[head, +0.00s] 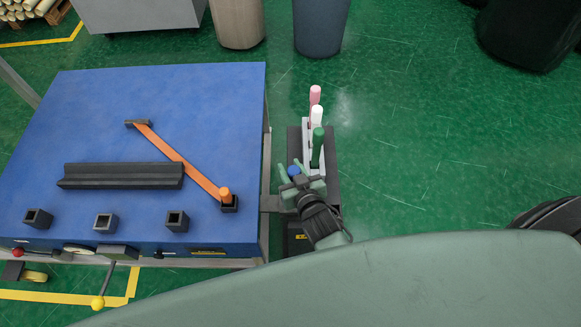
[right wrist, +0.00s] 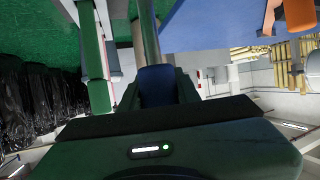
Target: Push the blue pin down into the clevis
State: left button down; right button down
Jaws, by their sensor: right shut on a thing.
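The blue pin (head: 294,171) shows as a small round blue top between the fingers of my right gripper (head: 303,180), beside the table's right edge. In the right wrist view the blue pin (right wrist: 157,88) is a dark blue block between the jaws. My right gripper is shut on it, over the near end of a dark rack (head: 330,172). The pin's lower part is hidden, so how deep it sits is unclear. I cannot tell for sure which part is the clevis; the area under the gripper is covered. My left gripper is not in view.
On the blue table (head: 90,110), an orange bar (head: 178,158) ends at an upright orange pin (head: 226,194).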

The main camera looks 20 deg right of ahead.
jog(key=shift+f+b, duration=2.6)
jog(key=shift+f, duration=0.85)
jog(key=shift+w+f+b, duration=0.15)
jog(key=shift+f+b, duration=0.7)
jog(key=shift+f, duration=0.1)
jog(key=c, duration=0.9)
grip_release()
jog(key=shift+c, duration=0.2)
